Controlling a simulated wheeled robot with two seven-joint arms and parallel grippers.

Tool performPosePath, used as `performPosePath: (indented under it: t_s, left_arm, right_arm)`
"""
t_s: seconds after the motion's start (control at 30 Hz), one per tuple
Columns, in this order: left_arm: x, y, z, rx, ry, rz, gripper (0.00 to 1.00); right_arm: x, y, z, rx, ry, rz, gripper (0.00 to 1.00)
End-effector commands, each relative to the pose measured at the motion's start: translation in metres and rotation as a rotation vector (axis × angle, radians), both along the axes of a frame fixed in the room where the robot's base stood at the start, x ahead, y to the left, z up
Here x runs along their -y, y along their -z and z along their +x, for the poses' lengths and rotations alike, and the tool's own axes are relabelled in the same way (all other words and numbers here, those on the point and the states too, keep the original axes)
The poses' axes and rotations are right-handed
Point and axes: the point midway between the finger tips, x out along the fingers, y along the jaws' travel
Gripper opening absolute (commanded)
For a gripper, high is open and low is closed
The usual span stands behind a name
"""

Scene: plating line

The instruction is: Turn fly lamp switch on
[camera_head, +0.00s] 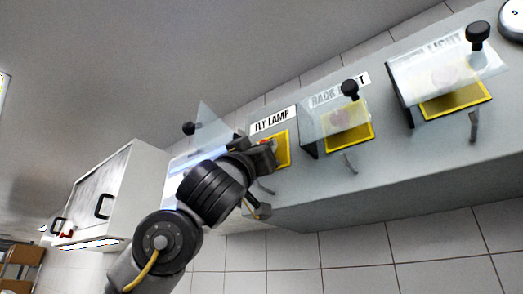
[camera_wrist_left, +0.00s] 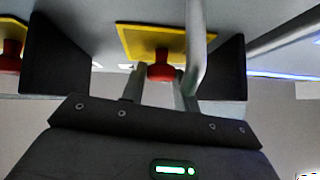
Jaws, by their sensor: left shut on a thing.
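The fly lamp station carries a white FLY LAMP label (camera_head: 274,121) and a yellow plate (camera_head: 283,150) at the left end of the grey panel. Its clear cover (camera_head: 210,122) is swung open, away from the plate. My left gripper (camera_head: 262,150) is at this plate. In the left wrist view, the red switch knob (camera_wrist_left: 161,71) stands on the yellow plate (camera_wrist_left: 150,38). The fingers of my left gripper (camera_wrist_left: 160,88) are shut on the knob, one on each side; they hide part of it. My right gripper is in neither view.
Black side walls (camera_wrist_left: 225,70) flank the knob, and a metal lever (camera_wrist_left: 196,50) passes close by its right. A white cabinet (camera_head: 125,190) stands at left.

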Motion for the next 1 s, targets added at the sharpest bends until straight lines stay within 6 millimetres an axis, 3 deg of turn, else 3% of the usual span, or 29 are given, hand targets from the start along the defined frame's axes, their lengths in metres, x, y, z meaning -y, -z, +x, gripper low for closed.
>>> performPosePath:
  t_s: [0.23,0.27,0.4,0.73,1.0]
  left_arm:
    - [-0.001,0.0,0.001,0.0,-0.001,0.002,0.07]
    - [-0.001,0.0,0.001,0.0,-0.001,0.002,0.33]
    - [0.0,0.0,0.001,0.0,-0.001,0.002,0.51]
    - [-0.001,0.004,-0.001,0.0,0.0,0.002,0.51]
    - [-0.014,0.041,-0.027,0.002,0.001,0.001,0.51]
  right_arm:
    - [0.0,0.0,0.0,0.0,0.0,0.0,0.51]
    - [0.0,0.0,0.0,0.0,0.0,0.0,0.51]
    - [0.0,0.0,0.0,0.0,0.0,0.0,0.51]
    - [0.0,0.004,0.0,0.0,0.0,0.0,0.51]
    - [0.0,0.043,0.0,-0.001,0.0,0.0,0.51]
